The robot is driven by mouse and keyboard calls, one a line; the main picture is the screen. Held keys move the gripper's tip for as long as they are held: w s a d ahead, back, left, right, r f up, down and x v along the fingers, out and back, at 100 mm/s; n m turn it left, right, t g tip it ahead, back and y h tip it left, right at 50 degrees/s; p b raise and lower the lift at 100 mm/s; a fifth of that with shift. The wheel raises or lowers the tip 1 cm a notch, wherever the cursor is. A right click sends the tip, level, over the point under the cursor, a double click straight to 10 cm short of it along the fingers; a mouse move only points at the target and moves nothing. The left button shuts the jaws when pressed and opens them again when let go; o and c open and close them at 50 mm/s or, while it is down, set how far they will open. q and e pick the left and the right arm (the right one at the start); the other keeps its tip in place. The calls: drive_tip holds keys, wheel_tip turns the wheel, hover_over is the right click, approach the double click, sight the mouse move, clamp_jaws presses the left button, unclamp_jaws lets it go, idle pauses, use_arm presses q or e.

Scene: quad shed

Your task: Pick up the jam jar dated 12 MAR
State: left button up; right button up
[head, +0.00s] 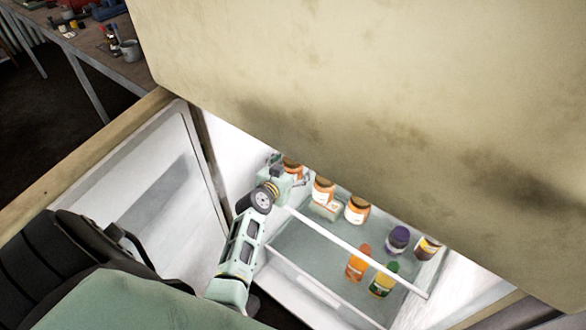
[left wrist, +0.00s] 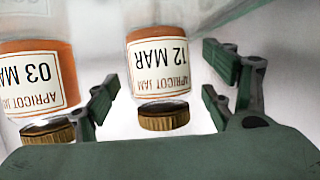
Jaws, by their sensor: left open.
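The jam jar dated 12 MAR (left wrist: 157,75) shows upside down in the left wrist view, with orange-brown apricot jam, a white label and a brown lid. My left gripper (left wrist: 153,104) is open, with one finger on each side of this jar and gaps between. A second apricot jar, dated 03 MAR (left wrist: 35,85), is beside it, outside the left-hand finger. In the head view my left gripper (head: 288,172) is inside the fridge at the orange jars, and partly covers the leftmost one (head: 293,165). Labels are unreadable there. My right gripper is not in view.
Two more orange jars (head: 357,210) (head: 323,191) stand to the right. A purple jar (head: 398,239), a dark jar (head: 427,247), and orange (head: 358,263) and yellow (head: 383,281) containers are farther right. A white shelf bar (head: 355,252) crosses in front. A large beige panel (head: 380,90) hangs above.

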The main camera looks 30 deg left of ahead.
use_arm(q)
drive_tip(key=c, duration=1.7)
drive_tip(key=shift+r, duration=0.15)
drive_tip(key=shift+c, duration=0.2)
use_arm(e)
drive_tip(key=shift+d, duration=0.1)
